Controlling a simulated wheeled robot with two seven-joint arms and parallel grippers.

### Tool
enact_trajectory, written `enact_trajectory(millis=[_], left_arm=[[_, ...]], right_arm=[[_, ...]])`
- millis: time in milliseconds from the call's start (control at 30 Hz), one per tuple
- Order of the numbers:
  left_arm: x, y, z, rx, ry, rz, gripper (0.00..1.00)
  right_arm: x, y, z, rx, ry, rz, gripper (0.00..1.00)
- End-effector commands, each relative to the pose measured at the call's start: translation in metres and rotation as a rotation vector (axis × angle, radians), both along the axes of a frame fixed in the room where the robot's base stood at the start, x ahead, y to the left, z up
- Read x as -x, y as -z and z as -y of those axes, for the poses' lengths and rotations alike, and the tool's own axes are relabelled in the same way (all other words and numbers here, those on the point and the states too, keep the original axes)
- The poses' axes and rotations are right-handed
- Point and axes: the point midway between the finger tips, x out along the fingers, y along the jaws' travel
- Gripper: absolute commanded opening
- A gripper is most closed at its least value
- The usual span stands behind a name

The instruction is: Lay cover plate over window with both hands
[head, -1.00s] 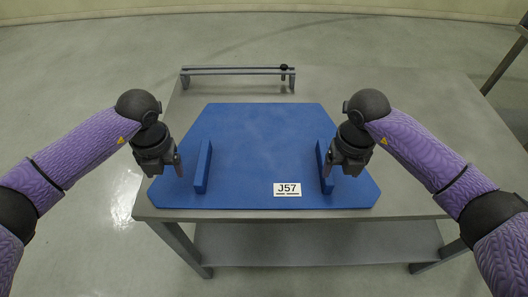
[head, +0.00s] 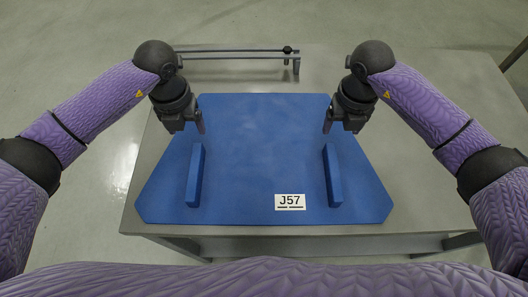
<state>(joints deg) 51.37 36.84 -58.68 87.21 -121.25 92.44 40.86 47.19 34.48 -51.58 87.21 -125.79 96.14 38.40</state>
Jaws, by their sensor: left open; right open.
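The cover plate (head: 265,150) is a large blue board with cut corners, lying flat on the table. It has two upright blue handle bars, a left one (head: 195,175) and a right one (head: 332,175), and a white J57 label (head: 289,202) near its front edge. My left gripper (head: 190,130) is open and empty above the plate's left edge, beyond the left bar. My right gripper (head: 340,127) is open and empty above the plate's right side, beyond the right bar. Neither touches a bar. No window shows; I cannot tell whether one lies under the plate.
The grey table (head: 440,130) has bare room to the right of the plate. A low rail (head: 235,54) with a dark ball (head: 288,50) on it stands at the table's back, behind the plate.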

Motion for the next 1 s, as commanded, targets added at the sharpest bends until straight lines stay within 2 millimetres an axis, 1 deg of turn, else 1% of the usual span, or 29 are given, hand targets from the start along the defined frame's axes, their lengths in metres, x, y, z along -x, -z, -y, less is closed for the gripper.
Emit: enact_trajectory(millis=[67,167,400,500,600,767,1000], left_arm=[[0.0,0.003,0.0,0.0,-0.001,-0.001,0.76],[0.0,0.016,0.0,0.0,-0.003,-0.003,0.76],[0.001,0.063,0.0,0.0,-0.002,-0.004,0.76],[0.0,0.079,0.0,-0.001,-0.002,-0.003,0.76],[0.0,0.09,0.0,0.0,-0.001,-0.002,0.76],[0.0,0.099,0.0,0.0,0.0,-0.001,0.76],[0.0,0.099,0.0,0.0,0.001,0.0,0.76]], right_arm=[[0.0,0.004,0.0,0.0,0.001,-0.001,0.76],[0.001,0.016,0.0,-0.001,0.001,-0.005,0.76],[0.001,0.063,0.0,-0.001,0.001,-0.004,0.76],[0.001,0.079,0.0,0.0,0.001,-0.004,0.76],[0.0,0.09,0.0,0.0,0.001,-0.002,0.76],[0.0,0.099,0.0,0.0,0.0,-0.001,0.76],[0.0,0.099,0.0,0.0,-0.001,0.0,0.76]])
